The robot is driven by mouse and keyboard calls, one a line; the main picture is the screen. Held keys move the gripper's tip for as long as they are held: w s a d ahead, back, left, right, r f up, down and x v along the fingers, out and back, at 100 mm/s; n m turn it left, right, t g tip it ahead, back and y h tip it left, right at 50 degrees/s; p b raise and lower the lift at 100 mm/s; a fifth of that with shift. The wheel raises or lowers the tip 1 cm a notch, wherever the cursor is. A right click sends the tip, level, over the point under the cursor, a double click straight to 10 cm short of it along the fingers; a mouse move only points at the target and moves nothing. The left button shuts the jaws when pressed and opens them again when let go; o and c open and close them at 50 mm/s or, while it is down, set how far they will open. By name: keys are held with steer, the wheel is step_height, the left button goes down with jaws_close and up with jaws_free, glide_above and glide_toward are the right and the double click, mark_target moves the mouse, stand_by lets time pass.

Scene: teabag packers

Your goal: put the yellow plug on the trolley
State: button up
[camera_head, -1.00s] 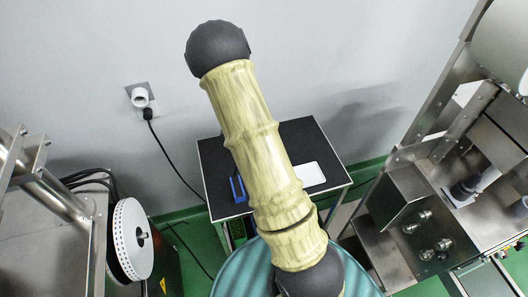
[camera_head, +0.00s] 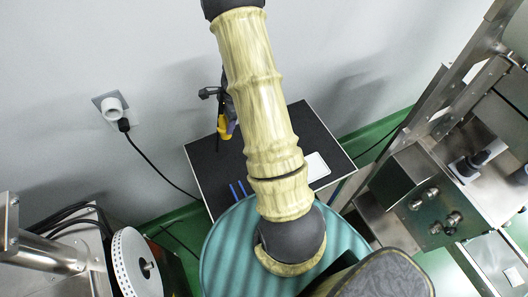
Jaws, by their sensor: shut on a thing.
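The yellow plug (camera_head: 223,126) shows just left of my arm, above the dark-topped trolley (camera_head: 205,172). My gripper (camera_head: 219,112) is shut on the plug, and a short dark piece hangs below it. My arm hides part of the gripper and the middle of the trolley top. From this view I cannot tell how high the plug is above the top, but it appears apart from it.
A white flat object (camera_head: 317,166) and a blue item (camera_head: 238,190) lie on the trolley. A wall socket (camera_head: 112,108) with a black cable is at left. A white reel (camera_head: 133,262) and a steel machine (camera_head: 425,200) flank the trolley. The trolley's left part is clear.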

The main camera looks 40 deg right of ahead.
steer(key=shift+s+r, duration=0.1)
steer(key=shift+s, duration=0.05)
steer(key=p, duration=0.2)
glide_above(233, 150)
steer(key=shift+f, duration=2.95)
steer(key=shift+f+p, duration=0.4)
steer(key=shift+f, duration=1.7)
steer(key=o, duration=1)
steer(key=shift+o, duration=0.2)
